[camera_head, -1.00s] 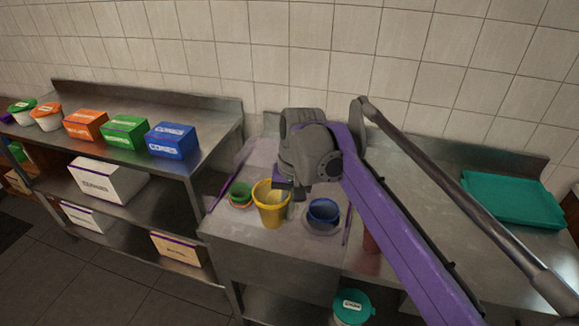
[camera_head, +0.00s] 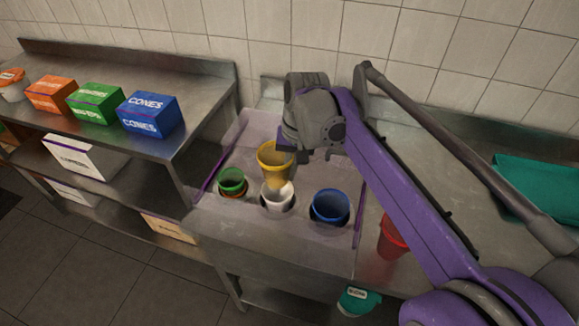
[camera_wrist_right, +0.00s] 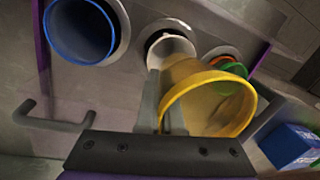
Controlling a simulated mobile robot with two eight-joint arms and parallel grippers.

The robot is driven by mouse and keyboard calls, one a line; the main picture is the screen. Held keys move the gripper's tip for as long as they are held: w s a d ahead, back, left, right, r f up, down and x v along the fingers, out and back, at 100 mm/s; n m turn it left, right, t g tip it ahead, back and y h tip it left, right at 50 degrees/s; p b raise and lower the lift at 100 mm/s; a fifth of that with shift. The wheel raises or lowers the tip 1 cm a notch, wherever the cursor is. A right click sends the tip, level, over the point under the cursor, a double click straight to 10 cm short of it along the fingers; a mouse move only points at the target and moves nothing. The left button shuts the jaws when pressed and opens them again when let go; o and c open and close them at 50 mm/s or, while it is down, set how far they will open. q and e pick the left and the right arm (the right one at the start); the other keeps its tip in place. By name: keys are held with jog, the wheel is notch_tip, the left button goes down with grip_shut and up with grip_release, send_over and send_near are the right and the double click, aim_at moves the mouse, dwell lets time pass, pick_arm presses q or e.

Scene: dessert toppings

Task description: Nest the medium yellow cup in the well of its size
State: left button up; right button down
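The yellow cup (camera_head: 271,172) is upright or slightly tilted in the head view, just above and behind a white cup (camera_head: 278,200) in the middle well. My right gripper (camera_head: 289,155) is shut on the yellow cup's wall at the rim. In the right wrist view the yellow cup (camera_wrist_right: 215,100) hangs at the fingers (camera_wrist_right: 160,108), its open mouth towards the camera, overlapping part of the white cup (camera_wrist_right: 172,48). I cannot tell whether the two cups touch. A blue cup (camera_head: 330,206) sits in the right well. A green cup (camera_head: 232,180) sits at the left well. My left gripper is out of view.
An orange cup (camera_head: 233,195) shows beneath the green one. A red cup (camera_head: 391,240) stands on the counter right of the holder (camera_head: 215,215). Boxes, including a blue one (camera_head: 150,115), stand on the left shelf. A teal tray (camera_head: 540,185) lies far right.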

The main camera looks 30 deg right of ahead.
aim_at(290, 194)
jog(key=shift+s+f+b, duration=0.1)
jog(key=shift+f+b, duration=0.3)
jog(key=shift+f, duration=0.15)
notch_tip(290, 194, down, 5)
jog(key=b, duration=0.4)
jog(key=shift+f, duration=0.2)
jog(key=shift+f+b, duration=1)
jog(key=shift+f, duration=0.45)
jog(key=c, duration=1)
grip_release()
